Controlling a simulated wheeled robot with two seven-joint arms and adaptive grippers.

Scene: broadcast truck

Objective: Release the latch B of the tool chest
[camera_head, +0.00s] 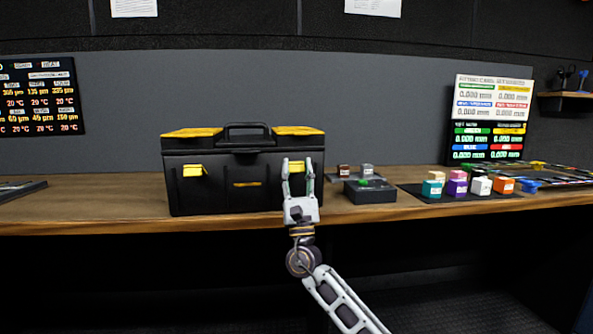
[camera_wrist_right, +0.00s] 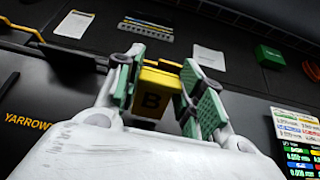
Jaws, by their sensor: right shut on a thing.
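The black tool chest (camera_head: 215,190) with yellow lid corners and a top handle stands closed on the wooden bench. A yellow latch (camera_head: 193,170) is on its front left. The yellow latch B (camera_head: 297,167) is on its front right, partly covered by my right gripper (camera_head: 298,168). The fingers are shut on the latch. I cannot tell whether the latch has moved from the chest front. My left gripper is not in view.
Several coloured blocks (camera_head: 481,185) sit on a dark mat further right. The bench (camera_head: 110,208) left of the chest is mostly clear. Display panels (camera_head: 489,118) stand at the back right.

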